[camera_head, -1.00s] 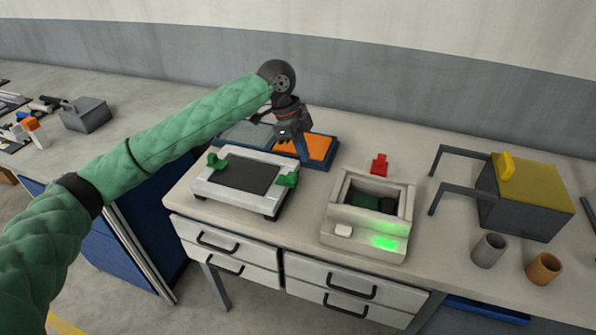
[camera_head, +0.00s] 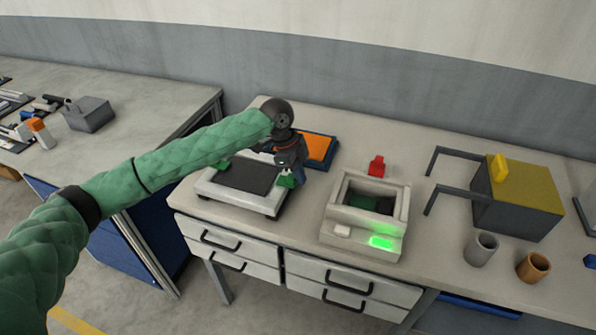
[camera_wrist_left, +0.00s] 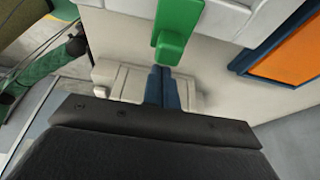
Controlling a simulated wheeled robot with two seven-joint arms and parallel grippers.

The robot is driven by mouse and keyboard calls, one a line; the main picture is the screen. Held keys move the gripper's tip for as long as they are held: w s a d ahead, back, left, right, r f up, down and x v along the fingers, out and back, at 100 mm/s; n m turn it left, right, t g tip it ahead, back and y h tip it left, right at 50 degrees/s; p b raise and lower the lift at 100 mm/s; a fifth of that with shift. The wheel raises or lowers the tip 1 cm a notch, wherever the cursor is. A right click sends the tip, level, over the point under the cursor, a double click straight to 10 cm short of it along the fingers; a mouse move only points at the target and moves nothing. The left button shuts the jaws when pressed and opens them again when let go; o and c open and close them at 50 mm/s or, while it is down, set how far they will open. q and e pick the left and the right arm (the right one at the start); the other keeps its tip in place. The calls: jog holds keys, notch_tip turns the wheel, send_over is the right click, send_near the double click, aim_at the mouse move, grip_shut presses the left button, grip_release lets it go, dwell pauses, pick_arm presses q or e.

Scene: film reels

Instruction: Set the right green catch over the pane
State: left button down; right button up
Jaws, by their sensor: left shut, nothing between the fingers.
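A white frame (camera_head: 262,203) holding a dark pane (camera_head: 247,177) sits on the bench. The right green catch (camera_head: 286,182) is at the frame's right side, with the left green catch (camera_head: 222,166) opposite, partly covered by my arm. My left gripper (camera_head: 297,174) is down at the right catch, its fingertips partly hidden. In the left wrist view the green catch (camera_wrist_left: 177,28) lies just beyond my blue fingers (camera_wrist_left: 161,87), which are shut together and empty. I cannot tell if they touch it. My right gripper is out of view.
An orange panel in a blue tray (camera_head: 317,148) lies behind the gripper. A light-coloured box (camera_head: 338,226) with a lit green button and a red piece (camera_head: 376,165) stand to the right. Two cups and a yellow-topped box are farther right.

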pick_arm(q)
jog(key=shift+w+a, duration=0.1)
jog(key=shift+a, duration=0.2)
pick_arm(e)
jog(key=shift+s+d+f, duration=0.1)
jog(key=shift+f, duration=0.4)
